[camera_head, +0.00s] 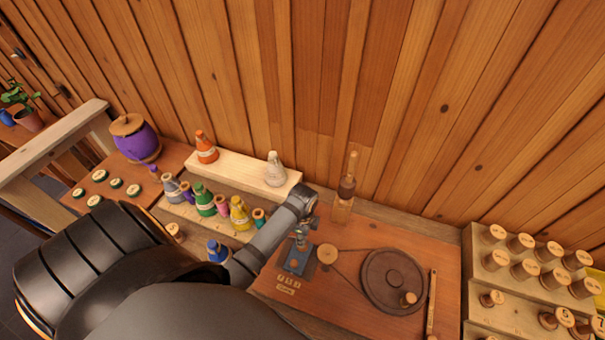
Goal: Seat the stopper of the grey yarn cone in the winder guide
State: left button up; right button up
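A grey yarn cone (171,188) stands at the left end of the row of cones on the tray. My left gripper (302,238) points down over a small blue-grey block (296,260) beside the winder's small pulley (327,254). The block may be the winder guide; I cannot tell for sure. The gripper's fingers are too small and dark to tell whether they are open or hold anything. The winder's large dark wheel (380,277) lies to the right, with a belt to the pulley. No separate stopper can be made out. My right gripper is out of view.
Green (204,200) and yellow (240,213) cones stand between the grey cone and my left arm. Orange (206,148) and white (275,170) cones stand on a raised shelf. A stepped peg rack (520,310) is at right.

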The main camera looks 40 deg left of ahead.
pick_arm(q)
jog(key=shift+f, duration=0.25)
jog(key=o, duration=0.8)
jog(key=shift+r, duration=0.1)
jog(key=o, duration=0.4)
jog(key=shift+r, duration=0.25)
notch_tip(320, 180, up, 2)
jog(key=shift+r+p, duration=0.2)
jog(key=shift+p, duration=0.7)
jog(key=shift+r, duration=3.05)
